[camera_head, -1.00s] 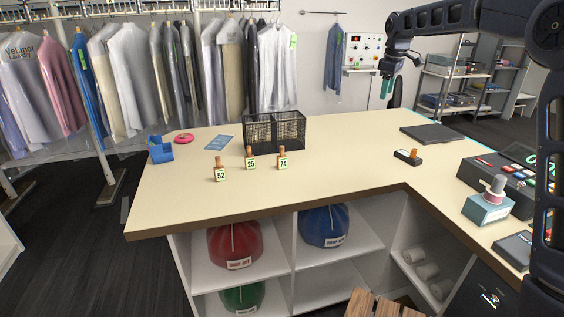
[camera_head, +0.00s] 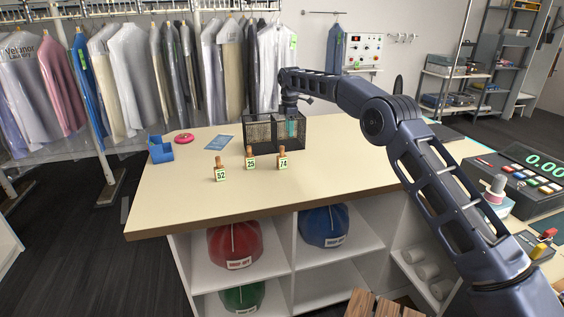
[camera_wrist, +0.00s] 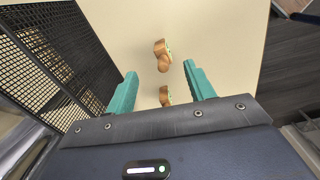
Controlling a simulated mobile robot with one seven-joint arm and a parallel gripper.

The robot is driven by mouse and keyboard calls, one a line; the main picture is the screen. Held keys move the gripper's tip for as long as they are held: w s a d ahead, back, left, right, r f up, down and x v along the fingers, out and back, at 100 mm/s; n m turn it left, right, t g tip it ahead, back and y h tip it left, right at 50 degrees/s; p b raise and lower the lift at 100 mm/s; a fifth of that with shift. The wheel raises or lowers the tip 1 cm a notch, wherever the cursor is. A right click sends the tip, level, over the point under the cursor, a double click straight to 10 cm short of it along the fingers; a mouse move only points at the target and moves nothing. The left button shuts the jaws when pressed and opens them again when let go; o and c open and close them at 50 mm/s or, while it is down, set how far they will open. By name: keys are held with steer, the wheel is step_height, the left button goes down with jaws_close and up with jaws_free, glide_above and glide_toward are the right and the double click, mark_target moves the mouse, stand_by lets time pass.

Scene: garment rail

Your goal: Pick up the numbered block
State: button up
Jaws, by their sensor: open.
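Three small numbered blocks with wooden knobs stand upright on the counter in the head view: block 52 (camera_head: 220,175), block 25 (camera_head: 251,163) and block 74 (camera_head: 283,163). My gripper (camera_head: 293,128) is at the wire basket, behind and slightly right of block 74 in the picture; its teal fingers are partly hidden. In the wrist view the open, empty gripper (camera_wrist: 160,70) points down at the counter. One block (camera_wrist: 162,54) shows just beyond the fingertips. Another (camera_wrist: 165,95) shows between the fingers, partly hidden by the gripper body. Their numbers cannot be read there.
The black wire basket (camera_head: 250,134) stands close beside my gripper and fills the left of the wrist view (camera_wrist: 50,50). A blue holder (camera_head: 160,151), pink ring (camera_head: 184,138) and blue card (camera_head: 220,142) lie to the left. The counter (camera_head: 185,195) is clear in front of the blocks.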

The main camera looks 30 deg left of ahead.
steer(key=shift+s+a+f+n, duration=0.15)
steer(key=shift+s+a+f, duration=0.15)
steer(key=shift+a+f, duration=0.25)
steer(key=shift+s+a+f+n, duration=0.15)
steer(key=shift+s+a+f, duration=0.15)
steer(key=shift+a+f, duration=0.15)
steer(key=shift+s+a+f, duration=0.1)
steer(key=shift+a+f, duration=0.05)
steer(key=shift+f, duration=0.15)
glide_above(282, 156)
steer(key=w, duration=0.1)
step_height(282, 156, down, 5)
steer(key=shift+f, duration=0.1)
steer(key=shift+s+a+f, duration=0.1)
steer(key=shift+f, duration=1.15)
steer(key=shift+a+f, duration=0.1)
steer(key=shift+f, duration=1.15)
jaws_close()
